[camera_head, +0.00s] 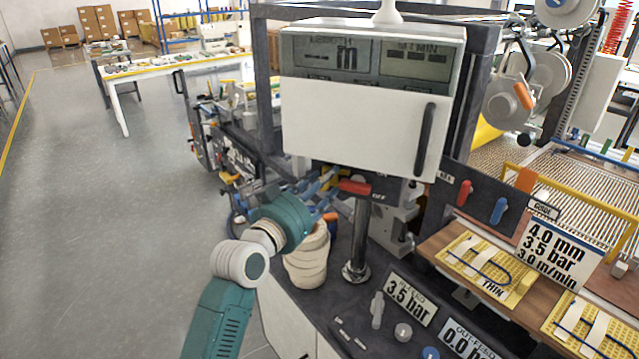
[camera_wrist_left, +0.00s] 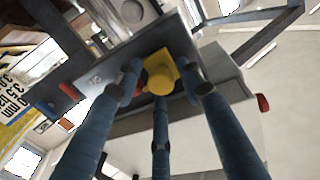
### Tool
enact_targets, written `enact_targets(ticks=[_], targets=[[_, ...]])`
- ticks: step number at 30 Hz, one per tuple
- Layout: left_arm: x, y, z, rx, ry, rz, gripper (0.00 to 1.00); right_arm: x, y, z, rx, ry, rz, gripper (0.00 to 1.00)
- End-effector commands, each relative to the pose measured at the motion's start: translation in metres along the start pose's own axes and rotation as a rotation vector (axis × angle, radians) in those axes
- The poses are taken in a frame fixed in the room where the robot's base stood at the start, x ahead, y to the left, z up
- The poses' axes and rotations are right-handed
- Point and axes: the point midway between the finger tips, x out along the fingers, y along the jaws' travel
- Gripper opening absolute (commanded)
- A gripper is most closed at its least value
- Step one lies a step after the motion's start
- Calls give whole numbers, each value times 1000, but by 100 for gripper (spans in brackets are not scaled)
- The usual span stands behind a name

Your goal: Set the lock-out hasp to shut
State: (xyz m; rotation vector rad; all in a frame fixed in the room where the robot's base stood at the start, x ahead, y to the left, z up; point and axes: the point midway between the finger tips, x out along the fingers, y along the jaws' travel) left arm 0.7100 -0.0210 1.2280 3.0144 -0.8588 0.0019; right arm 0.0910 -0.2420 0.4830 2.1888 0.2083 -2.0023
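My left gripper (camera_head: 322,184) reaches in under the white display box, its blue fingers beside the red handle (camera_head: 354,187) marked OFF. In the left wrist view, the three blue fingers (camera_wrist_left: 160,88) are spread apart. A yellow round-ended piece (camera_wrist_left: 159,76) with a bit of red beside it lies between or just beyond their tips, in front of a grey plate. I cannot tell whether the fingers touch it. I cannot tell for sure which part is the lock-out hasp; in the head view the fingers and box hide much of this spot. My right gripper is not in view.
The white display box (camera_head: 360,125) hangs above my left gripper. A metal post (camera_head: 357,240) stands to its right on the dark bench. A panel with red (camera_head: 463,192) and blue (camera_head: 499,210) levers stands further right. Open floor (camera_head: 110,220) lies to the left.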

Motion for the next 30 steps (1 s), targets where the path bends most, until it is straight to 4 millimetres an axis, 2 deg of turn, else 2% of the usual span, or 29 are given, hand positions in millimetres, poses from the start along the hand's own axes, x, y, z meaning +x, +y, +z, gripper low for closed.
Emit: enact_targets(ticks=[10,19,23,30], targets=[[0,-2,1,2,-1,-3,40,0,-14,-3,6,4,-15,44],[-5,-3,1,3,-2,-5,40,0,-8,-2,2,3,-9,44],[-22,-4,2,4,-3,-6,40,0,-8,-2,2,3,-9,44],[-74,-3,2,4,-3,-5,40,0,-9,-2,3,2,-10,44]])
